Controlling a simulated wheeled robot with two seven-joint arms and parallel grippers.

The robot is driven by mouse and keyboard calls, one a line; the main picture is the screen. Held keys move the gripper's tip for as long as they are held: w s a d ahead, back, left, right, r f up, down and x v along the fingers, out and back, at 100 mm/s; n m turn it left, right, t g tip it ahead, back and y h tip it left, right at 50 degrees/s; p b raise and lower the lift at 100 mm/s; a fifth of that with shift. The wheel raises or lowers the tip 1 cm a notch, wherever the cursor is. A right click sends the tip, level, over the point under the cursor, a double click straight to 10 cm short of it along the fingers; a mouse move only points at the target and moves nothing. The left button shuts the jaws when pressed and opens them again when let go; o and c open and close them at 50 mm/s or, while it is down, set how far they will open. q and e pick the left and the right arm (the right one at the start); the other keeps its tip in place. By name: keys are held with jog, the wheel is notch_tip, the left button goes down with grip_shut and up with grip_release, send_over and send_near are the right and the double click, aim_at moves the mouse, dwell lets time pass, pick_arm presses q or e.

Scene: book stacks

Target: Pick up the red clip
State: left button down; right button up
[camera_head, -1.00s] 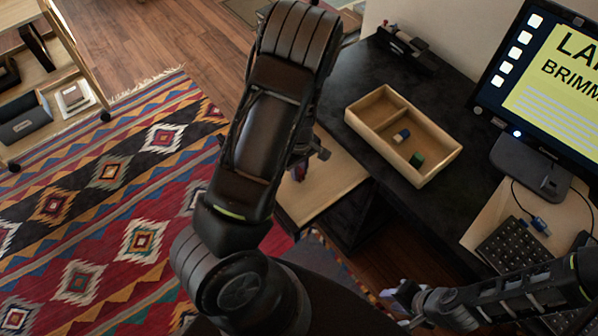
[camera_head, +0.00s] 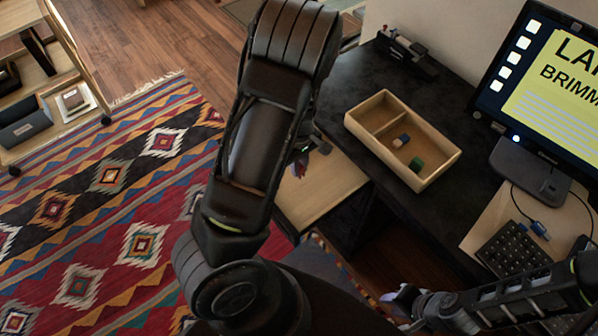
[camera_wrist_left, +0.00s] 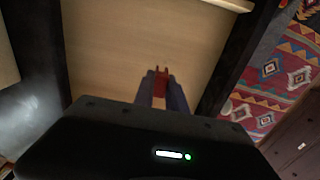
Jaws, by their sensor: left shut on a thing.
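The red clip (camera_wrist_left: 160,79) shows in the left wrist view between the fingertips of my left gripper (camera_wrist_left: 161,83), which is shut on it. Behind the clip is a pale wooden surface (camera_wrist_left: 140,35); I cannot tell whether the clip touches it. In the head view my left arm hides most of the left gripper (camera_head: 302,163), which is over the pale wooden surface (camera_head: 325,190) beside the dark desk. A small red bit of the clip shows there. My right gripper (camera_head: 405,297) is at the lower right, small and partly dark, and its opening is unclear.
A wooden tray (camera_head: 440,168) with two compartments stands on the dark desk (camera_head: 340,88), with a small blue-and-white block (camera_head: 401,140) and a green block (camera_head: 416,164) inside. A monitor (camera_head: 545,80) and keyboard (camera_head: 512,247) are at the right. A patterned rug (camera_head: 110,215) covers the floor at left.

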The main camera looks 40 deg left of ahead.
pick_arm(q)
notch_tip(320, 180, up, 6)
jog(key=shift+f+p, duration=0.2)
jog(key=shift+p, duration=0.1)
dwell(0.4)
